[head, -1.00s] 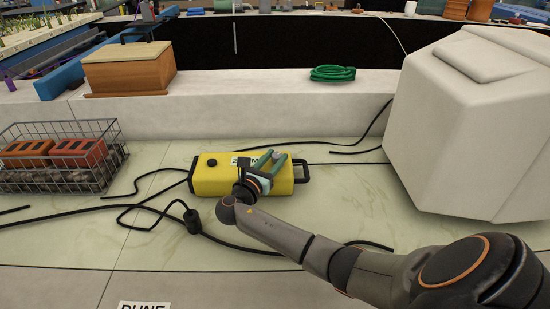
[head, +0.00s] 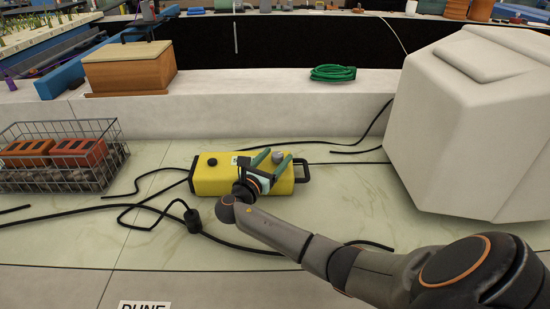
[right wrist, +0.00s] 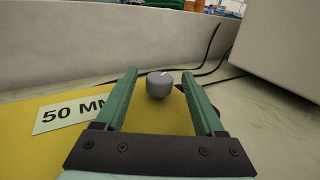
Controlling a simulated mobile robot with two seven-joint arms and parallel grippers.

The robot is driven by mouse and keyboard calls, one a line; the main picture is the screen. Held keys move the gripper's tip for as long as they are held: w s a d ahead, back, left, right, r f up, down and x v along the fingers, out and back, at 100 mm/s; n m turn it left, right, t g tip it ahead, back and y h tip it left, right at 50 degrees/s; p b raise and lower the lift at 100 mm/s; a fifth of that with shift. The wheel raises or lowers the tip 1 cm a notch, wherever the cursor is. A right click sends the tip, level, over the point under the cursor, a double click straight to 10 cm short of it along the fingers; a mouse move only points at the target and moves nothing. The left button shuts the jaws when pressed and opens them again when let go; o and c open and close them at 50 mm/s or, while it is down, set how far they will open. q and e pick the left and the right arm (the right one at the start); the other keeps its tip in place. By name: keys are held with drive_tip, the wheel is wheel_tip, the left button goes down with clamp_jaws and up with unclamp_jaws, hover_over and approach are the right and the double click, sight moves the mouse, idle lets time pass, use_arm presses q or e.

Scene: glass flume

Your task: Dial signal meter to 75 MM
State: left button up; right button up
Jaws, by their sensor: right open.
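The signal meter is a yellow box (head: 215,180) with a black handle at its right end, lying on the pale bench in the head view. A black knob (head: 212,162) stands on its left part. A grey knob (head: 278,157) with a white mark stands on its right part; it also shows in the right wrist view (right wrist: 158,86). A label reading "50 M", partly hidden by a finger, lies left of it (right wrist: 72,112). My right gripper (head: 273,157) is open above the box, its green fingers on either side of the grey knob, apart from it. My left gripper is not in view.
A wire basket (head: 62,178) with orange bricks stands at left. Black cables (head: 160,206) lie around the box. A large white block (head: 470,120) stands at right. A low ledge (head: 220,105) behind carries a wooden box (head: 130,70) and a green hose coil (head: 333,73).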

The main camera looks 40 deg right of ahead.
drive_tip(key=p+v, duration=0.1)
drive_tip(key=v, duration=1.1)
drive_tip(key=shift+a, duration=0.25)
drive_tip(key=shift+d, duration=0.1)
